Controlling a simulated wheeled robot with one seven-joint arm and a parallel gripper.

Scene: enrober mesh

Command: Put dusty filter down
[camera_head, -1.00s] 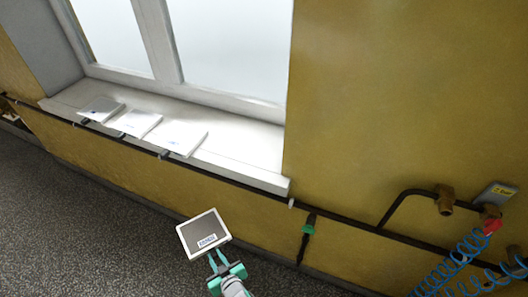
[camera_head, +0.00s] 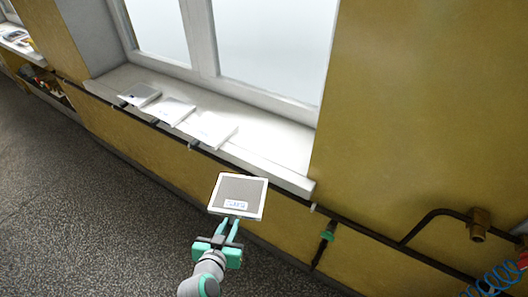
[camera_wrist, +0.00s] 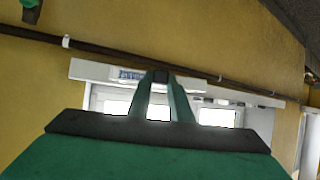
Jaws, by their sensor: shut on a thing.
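The dusty filter (camera_head: 243,188) is a square panel with a white frame and a grey-brown face with a small label. My gripper (camera_head: 230,222) is shut on its near edge and holds it up in the air, in front of the wall below the window sill. In the wrist view my gripper's fingers (camera_wrist: 160,82) close on the filter's thin edge (camera_wrist: 105,72), seen nearly edge-on with its blue label. The filter's far side is hidden.
The white window sill (camera_head: 265,159) holds several flat panels: a grey-faced one (camera_head: 139,95) at left and white ones (camera_head: 172,110) beside it. Its right part is clear. A dark pipe (camera_head: 365,230) runs along the yellow wall below the sill. Blue coiled hoses (camera_head: 497,276) hang at right.

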